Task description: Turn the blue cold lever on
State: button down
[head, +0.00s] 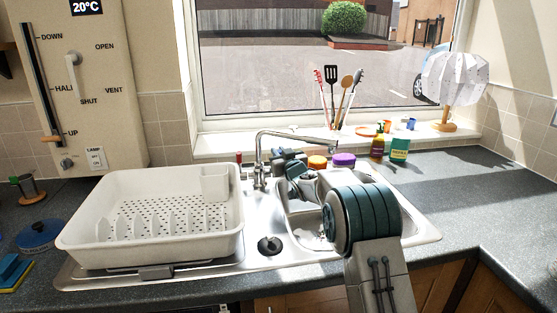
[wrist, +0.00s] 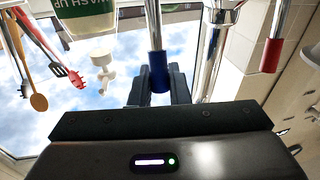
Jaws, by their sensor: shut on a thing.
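The tap (head: 259,172) stands behind the sink, its spout reaching right over the basin. In the wrist view the cold lever (wrist: 159,72) is a metal rod with a blue end, between the two dark fingers of my gripper (wrist: 158,88). My gripper is shut on that blue end. In the head view my gripper (head: 281,158) is just right of the tap body, and it hides the blue lever. The red-ended hot lever (wrist: 272,50) is free at the right of the wrist view; in the head view it is left of the tap (head: 239,158).
A white dish rack (head: 150,250) fills the left drainboard. My arm crosses the sink basin (head: 305,218). Orange and purple items (head: 343,159) and bottles (head: 399,149) stand behind the basin. Utensils (head: 331,90) stand on the sill. The right counter (head: 470,180) is clear.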

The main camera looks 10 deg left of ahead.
jog(key=t+b, duration=0.1)
jog(key=b, duration=0.2)
jog(key=s+b, duration=0.1)
jog(key=b, duration=0.3)
jog(key=shift+s+d+f+t+y+b, duration=0.2)
jog(key=shift+s+f+t+y+b, duration=0.1)
jog(key=shift+f+t+y, duration=0.1)
jog(key=shift+r+n, duration=0.1)
jog(key=shift+n, duration=0.2)
jog(key=c, duration=1.4)
grip_release()
jog(key=b+v, duration=0.1)
jog(key=v, duration=0.6)
jog(key=shift+s+d, duration=0.15)
jog(key=shift+s, duration=0.05)
